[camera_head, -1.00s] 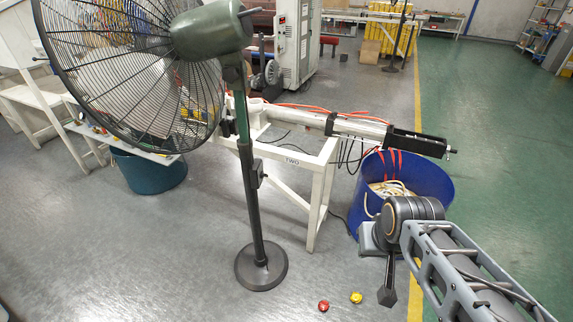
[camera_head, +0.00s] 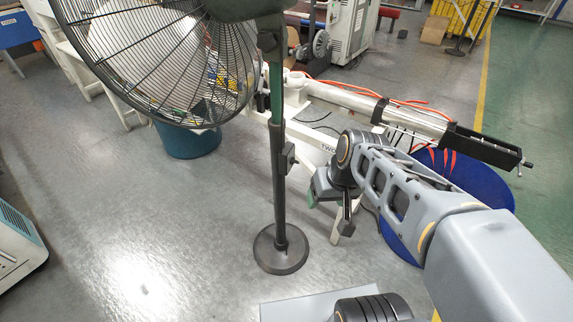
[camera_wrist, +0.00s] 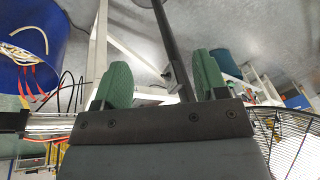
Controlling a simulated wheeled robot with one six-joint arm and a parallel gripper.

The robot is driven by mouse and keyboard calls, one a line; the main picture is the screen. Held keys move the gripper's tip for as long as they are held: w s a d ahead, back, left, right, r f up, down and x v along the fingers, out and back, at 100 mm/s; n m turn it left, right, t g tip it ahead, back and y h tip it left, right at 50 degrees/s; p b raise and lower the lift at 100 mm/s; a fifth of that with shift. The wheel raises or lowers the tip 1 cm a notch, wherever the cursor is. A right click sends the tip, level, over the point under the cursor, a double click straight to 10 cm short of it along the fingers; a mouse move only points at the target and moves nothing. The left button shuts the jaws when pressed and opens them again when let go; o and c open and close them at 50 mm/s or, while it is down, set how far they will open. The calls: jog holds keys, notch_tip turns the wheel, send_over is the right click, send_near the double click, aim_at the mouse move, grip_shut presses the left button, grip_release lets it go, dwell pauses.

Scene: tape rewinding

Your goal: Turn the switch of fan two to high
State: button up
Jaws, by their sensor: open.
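A large black pedestal fan (camera_head: 165,60) stands at left of centre in the head view, on a dark pole with a round base (camera_head: 281,249). A small dark switch box (camera_head: 287,158) sits on the right side of the pole. In the wrist view, my gripper (camera_wrist: 162,75) is open and empty. The pole (camera_wrist: 166,45) shows beyond, between its green fingers. The switch's setting is too small to tell.
A blue bin (camera_head: 480,185) stands behind my arm at the right. A long metal tube (camera_head: 345,98) with a black end lies over the white frame. A teal bin (camera_head: 190,140) is at the left. Open grey floor lies left of the fan base.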

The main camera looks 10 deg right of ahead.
jog(key=w+f+g+y+b, duration=0.1)
jog(key=w+f+y+b, duration=0.3)
jog(key=w+f+b, duration=0.25)
jog(key=n+t+y+b, duration=0.1)
jog(key=t+y+b, duration=0.75)
jog(key=b, duration=0.45)
send_near(295, 162)
jog(key=w+d+f+b+x, duration=0.1)
jog(key=x, duration=0.8)
jog(key=shift+w+y, duration=0.25)
jog(key=shift+y, duration=0.1)
jog(key=shift+d, duration=0.1)
jog(key=c, duration=0.9)
